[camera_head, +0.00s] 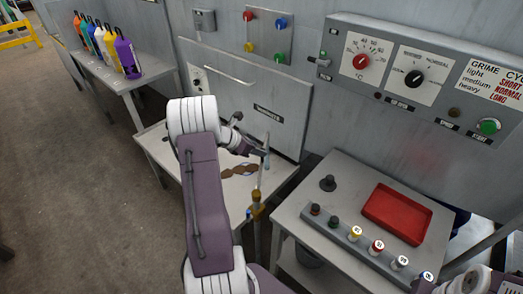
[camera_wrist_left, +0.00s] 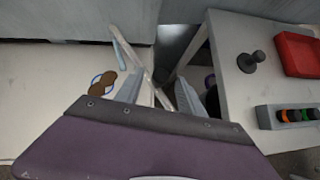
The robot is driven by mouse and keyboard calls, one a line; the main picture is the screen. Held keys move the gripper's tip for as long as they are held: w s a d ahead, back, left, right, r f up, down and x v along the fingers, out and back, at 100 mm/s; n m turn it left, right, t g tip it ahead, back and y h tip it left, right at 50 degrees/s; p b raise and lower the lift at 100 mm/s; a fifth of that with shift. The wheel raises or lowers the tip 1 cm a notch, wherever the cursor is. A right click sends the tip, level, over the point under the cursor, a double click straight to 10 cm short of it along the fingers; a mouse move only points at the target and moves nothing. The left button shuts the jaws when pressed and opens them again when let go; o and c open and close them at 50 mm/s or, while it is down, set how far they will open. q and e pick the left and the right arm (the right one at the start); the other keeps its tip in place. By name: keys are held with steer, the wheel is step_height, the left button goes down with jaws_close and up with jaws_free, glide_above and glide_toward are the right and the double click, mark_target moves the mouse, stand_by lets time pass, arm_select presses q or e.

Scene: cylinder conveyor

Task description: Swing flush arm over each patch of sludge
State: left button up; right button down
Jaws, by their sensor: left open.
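The flush arm (camera_head: 257,190) is a thin pale metal pipe with a brass joint, standing at the front edge of the white tray table (camera_head: 160,150). Brown sludge patches (camera_head: 232,171) lie on that table, just behind the pipe. A blue-white ring surrounds part of the sludge, which also shows in the left wrist view (camera_wrist_left: 103,80). My left gripper (camera_head: 262,152) is open at the upper part of the pipe. In the left wrist view the pipe (camera_wrist_left: 143,65) runs between the spread fingers (camera_wrist_left: 160,93); I cannot tell whether they touch it.
A side table (camera_head: 300,215) at right holds a red tray (camera_head: 397,214), a black knob (camera_head: 328,183) and a row of small capped vials. A control panel (camera_head: 420,75) hangs above it. Colourful bottles (camera_head: 127,57) stand on a table at far left.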

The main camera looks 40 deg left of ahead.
arm_select(q)
steer(key=v, duration=0.5)
steer(key=shift+s, duration=0.1)
stand_by(0.8)
